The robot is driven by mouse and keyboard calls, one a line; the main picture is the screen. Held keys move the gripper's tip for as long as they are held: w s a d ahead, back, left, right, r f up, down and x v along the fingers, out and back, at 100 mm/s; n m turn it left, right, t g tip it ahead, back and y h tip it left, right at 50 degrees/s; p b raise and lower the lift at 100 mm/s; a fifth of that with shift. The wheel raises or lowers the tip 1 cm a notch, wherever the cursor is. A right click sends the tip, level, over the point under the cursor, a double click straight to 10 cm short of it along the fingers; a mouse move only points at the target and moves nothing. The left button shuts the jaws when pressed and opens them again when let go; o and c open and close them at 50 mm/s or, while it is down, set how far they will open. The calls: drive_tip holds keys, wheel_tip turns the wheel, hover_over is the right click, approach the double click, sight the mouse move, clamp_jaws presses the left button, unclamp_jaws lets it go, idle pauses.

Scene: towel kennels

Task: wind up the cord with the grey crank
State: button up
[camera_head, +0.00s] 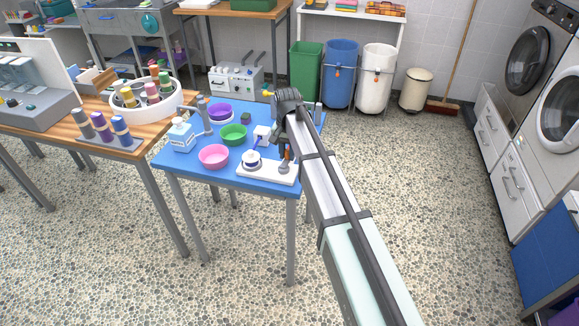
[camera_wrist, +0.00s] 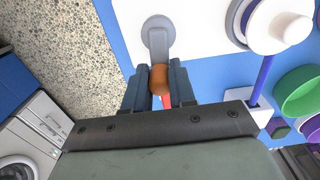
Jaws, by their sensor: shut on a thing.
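The grey crank (camera_wrist: 158,38) sits on a white base (camera_wrist: 200,25), with a round hub and a short arm ending in a brown-orange knob (camera_wrist: 159,78). My gripper (camera_wrist: 160,88) is shut on this knob, one dark finger on each side. In the head view my gripper (camera_head: 283,146) reaches down at the right end of the white base (camera_head: 265,177). A white spool (camera_head: 251,159) stands on the base left of the crank. A purple-blue cord (camera_wrist: 265,72) runs from the spool to a small white block (camera_head: 262,131).
The blue table (camera_head: 190,160) also holds a pink bowl (camera_head: 213,156), a green bowl (camera_head: 233,135), a purple bowl (camera_head: 219,114) and a white bottle (camera_head: 181,136). A wooden table (camera_head: 90,101) adjoins on the left. The floor right of the blue table is clear.

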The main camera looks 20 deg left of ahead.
drive_tip(key=shift+s+a, duration=0.25)
drive_tip(key=shift+a, duration=0.75)
drive_tip(key=shift+s+a, duration=0.7)
drive_tip(key=shift+s, duration=0.2)
